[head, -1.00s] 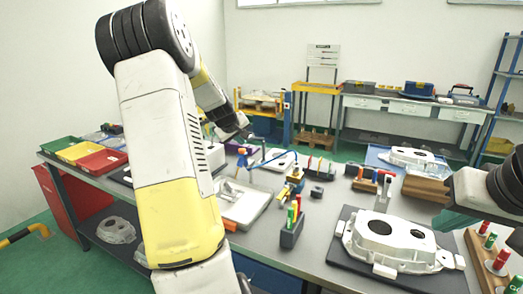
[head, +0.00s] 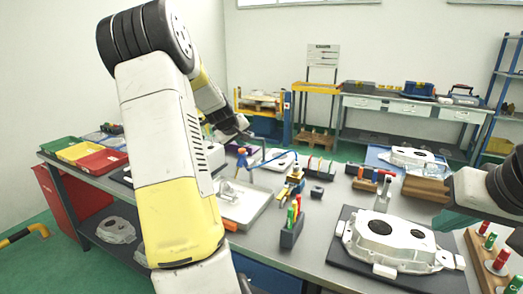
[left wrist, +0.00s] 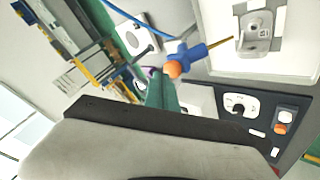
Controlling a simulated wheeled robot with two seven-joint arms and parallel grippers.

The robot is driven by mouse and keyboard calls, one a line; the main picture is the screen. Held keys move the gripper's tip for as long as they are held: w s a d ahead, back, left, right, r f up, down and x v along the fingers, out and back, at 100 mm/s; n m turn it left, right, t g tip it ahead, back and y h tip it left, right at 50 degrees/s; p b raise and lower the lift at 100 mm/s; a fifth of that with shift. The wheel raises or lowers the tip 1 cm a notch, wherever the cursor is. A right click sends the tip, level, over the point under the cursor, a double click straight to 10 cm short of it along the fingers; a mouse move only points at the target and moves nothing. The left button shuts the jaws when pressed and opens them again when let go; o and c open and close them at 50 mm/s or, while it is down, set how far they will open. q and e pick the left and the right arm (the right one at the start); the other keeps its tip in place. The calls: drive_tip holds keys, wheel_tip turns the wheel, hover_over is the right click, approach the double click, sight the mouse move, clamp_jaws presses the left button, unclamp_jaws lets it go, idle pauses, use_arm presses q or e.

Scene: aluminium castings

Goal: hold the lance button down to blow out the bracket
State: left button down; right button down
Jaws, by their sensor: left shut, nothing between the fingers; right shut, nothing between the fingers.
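The blue air lance (head: 243,160) stands over the pale tray (head: 250,209). In the left wrist view the lance (left wrist: 193,57) shows an orange button (left wrist: 173,69) at its near end and a thin brass nozzle pointing toward the metal bracket (left wrist: 255,33). The bracket lies in the tray there and is small in the head view (head: 228,192). My left gripper (left wrist: 160,84) is shut and empty, its green fingertips close beside the button; I cannot tell whether they touch. It also shows above the lance in the head view (head: 243,136). My right gripper (head: 452,219) is shut and empty at the right.
A blue hose (head: 277,158) curves from the lance. A black control panel (left wrist: 262,112) with a knob and orange button lies near the tray. A large casting (head: 392,240) rests on a dark mat. Marker pens in a holder (head: 291,232) stand at the front. Red, yellow and green bins are left.

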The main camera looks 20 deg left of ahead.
sight(241, 150)
use_arm(q)
drive_tip(key=shift+f, duration=0.6)
idle(0.5)
drive_tip(key=shift+r, duration=0.1)
idle(1.6)
drive_tip(key=shift+r, duration=0.9)
drive_tip(key=shift+r, duration=2.55)
